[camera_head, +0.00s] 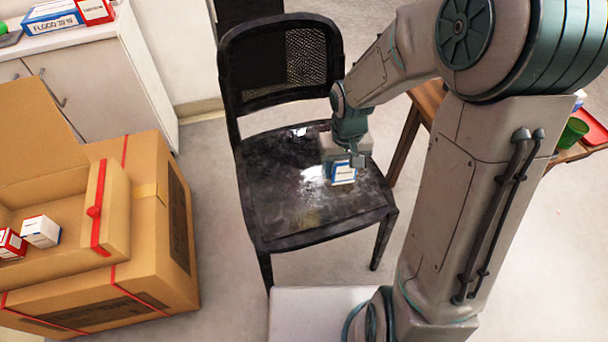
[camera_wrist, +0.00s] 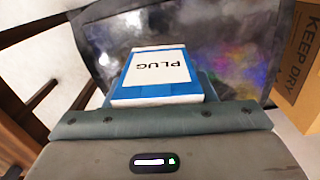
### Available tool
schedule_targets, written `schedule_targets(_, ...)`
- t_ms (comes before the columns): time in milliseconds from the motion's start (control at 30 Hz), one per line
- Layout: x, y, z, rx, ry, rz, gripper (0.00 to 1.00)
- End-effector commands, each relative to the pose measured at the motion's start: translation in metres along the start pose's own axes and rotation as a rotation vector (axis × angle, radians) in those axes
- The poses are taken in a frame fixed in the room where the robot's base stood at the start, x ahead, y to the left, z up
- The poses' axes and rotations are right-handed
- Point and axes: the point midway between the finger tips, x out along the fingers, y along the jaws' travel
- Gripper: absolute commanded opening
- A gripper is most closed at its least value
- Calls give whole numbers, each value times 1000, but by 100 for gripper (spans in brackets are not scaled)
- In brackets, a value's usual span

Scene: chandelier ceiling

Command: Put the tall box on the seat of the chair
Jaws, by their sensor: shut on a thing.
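The box in my gripper is blue and white, with "PLUG" on its face in the wrist view (camera_wrist: 158,74). The same box (camera_head: 343,173) shows over the seat in the head view. My gripper (camera_head: 347,160) is shut on it; the fingers are mostly hidden in the wrist view. The black chair (camera_head: 275,190) stands in the middle, its glossy, worn seat directly below the box. The seat also fills the background of the wrist view (camera_wrist: 225,50). I cannot tell whether the box touches the seat or is just above it.
A large cardboard box (camera_head: 150,215) with red straps stands left, holding a white box (camera_head: 41,231) and a red box (camera_head: 11,243). A white cabinet (camera_head: 95,75) at the back left bears more boxes. A wooden table (camera_head: 425,97) is partly behind my arm.

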Motion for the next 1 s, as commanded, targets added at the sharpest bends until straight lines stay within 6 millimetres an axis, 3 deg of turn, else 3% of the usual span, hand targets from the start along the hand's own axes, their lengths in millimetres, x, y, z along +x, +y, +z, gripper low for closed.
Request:
schedule_targets(100, 4, -24, 37, -76, -1, 3, 26)
schedule_targets(200, 7, -35, 58, -115, 0, 3, 26)
schedule_targets(367, 14, -42, 68, -141, 1, 3, 26)
schedule_targets(467, 25, -43, 56, -143, 0, 2, 26)
schedule_targets(800, 69, -48, -18, -143, -1, 2, 26)
schedule_targets(1000, 80, -50, -41, -141, 1, 3, 26)
